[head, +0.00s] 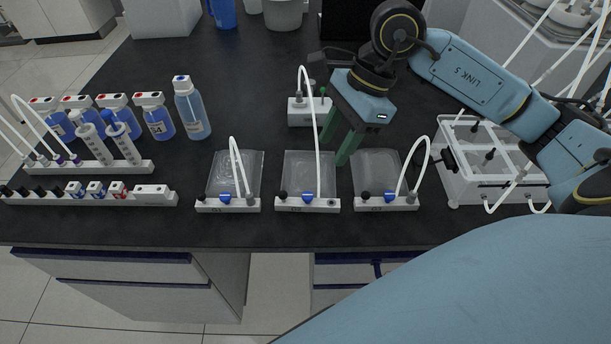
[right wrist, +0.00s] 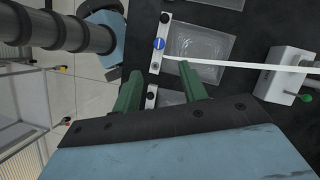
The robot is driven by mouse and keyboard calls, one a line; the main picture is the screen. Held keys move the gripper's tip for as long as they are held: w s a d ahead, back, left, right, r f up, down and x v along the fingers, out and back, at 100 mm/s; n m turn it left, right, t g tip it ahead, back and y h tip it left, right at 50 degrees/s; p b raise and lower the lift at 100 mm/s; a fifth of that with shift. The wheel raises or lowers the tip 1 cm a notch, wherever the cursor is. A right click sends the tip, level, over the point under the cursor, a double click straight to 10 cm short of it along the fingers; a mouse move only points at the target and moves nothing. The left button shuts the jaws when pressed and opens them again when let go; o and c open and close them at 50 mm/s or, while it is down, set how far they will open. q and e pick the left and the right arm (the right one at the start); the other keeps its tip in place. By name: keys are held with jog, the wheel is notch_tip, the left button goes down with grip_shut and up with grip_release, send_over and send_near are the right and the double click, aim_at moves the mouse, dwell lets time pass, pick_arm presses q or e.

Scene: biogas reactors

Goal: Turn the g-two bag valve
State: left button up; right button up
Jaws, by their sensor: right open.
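The g-two bag (head: 299,165) is the middle of three clear bags on the black bench. Its blue valve (head: 308,196) sits on the white bar at the bag's near edge. In the right wrist view, the bag (right wrist: 203,45) with its blue valve (right wrist: 159,43) shows beyond my fingertips. My right gripper (head: 334,151) has green fingers, spread apart and empty. It points down above the far side, between the middle and right bags, apart from the valve. It also shows in the right wrist view (right wrist: 161,68). My left gripper is out of view.
The left bag (head: 236,170) and right bag (head: 375,170) flank the middle one. A white tube (head: 315,120) arches from the middle bar near my gripper to a white box (head: 299,112). A white rack (head: 480,185) stands right; bottles (head: 155,118) stand left.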

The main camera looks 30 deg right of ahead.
aim_at(308, 194)
jog(key=x, duration=0.7)
jog(key=shift+s+a+f, duration=0.15)
jog(key=shift+s+f, duration=0.05)
jog(key=shift+f, duration=0.05)
jog(key=x, duration=0.2)
jog(key=shift+w+a+f+b, duration=0.1)
jog(key=shift+f+b, duration=0.15)
jog(key=shift+b, duration=0.05)
jog(key=shift+a+f, duration=0.2)
jog(key=shift+f, duration=0.5)
jog(key=shift+c, duration=1.4)
grip_shut()
jog(key=shift+m+b, duration=0.3)
jog(key=shift+b, duration=0.2)
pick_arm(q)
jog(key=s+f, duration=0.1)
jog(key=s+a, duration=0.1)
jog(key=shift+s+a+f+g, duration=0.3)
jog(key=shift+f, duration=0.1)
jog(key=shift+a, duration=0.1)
